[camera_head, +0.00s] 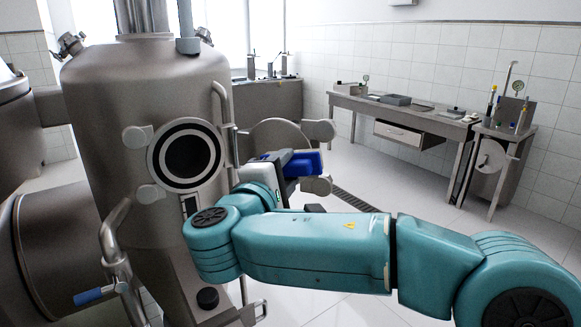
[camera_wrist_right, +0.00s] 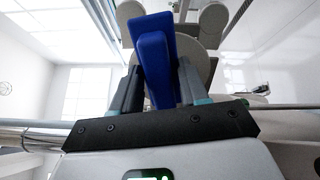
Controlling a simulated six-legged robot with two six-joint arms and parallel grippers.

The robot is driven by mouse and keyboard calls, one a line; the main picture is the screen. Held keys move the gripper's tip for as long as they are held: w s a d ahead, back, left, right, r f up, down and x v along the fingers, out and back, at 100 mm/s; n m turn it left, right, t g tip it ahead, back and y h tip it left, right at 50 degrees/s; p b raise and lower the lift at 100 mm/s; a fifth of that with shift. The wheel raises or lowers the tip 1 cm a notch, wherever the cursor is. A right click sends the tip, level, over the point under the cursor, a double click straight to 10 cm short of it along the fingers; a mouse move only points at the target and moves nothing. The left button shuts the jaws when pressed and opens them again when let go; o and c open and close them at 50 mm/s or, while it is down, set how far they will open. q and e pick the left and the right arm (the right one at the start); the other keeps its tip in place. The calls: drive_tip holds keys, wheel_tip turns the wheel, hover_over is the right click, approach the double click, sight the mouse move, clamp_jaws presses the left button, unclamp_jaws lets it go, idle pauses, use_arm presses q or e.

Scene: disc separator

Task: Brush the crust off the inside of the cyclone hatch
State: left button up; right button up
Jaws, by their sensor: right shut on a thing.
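The steel cyclone body (camera_head: 95,120) stands at the left in the head view, with a dark round opening ringed in black and white (camera_head: 159,163). The cyclone hatch (camera_head: 271,129) is swung open to the right of the opening, a round grey plate with rounded lugs. My right gripper (camera_head: 284,168) is in front of the hatch and shut on a blue brush (camera_head: 304,164). In the right wrist view the blue brush (camera_wrist_right: 153,55) stands between the fingers, with the hatch (camera_wrist_right: 204,62) behind it. Bristles and crust cannot be made out; whether the brush touches the hatch is unclear. My left gripper is not in view.
A vertical handle (camera_head: 224,105) stands between opening and hatch. A bent pipe with a blue-gripped lever (camera_head: 92,296) is at the lower left. A steel bench (camera_head: 425,125) with tools stands along the right wall. The tiled floor between is mostly free, with a drain grate (camera_head: 352,200).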

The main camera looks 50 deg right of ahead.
drive_tip(key=shift+s+a, duration=0.1)
drive_tip(key=shift+a, duration=0.25)
drive_tip(key=shift+v, duration=1.4)
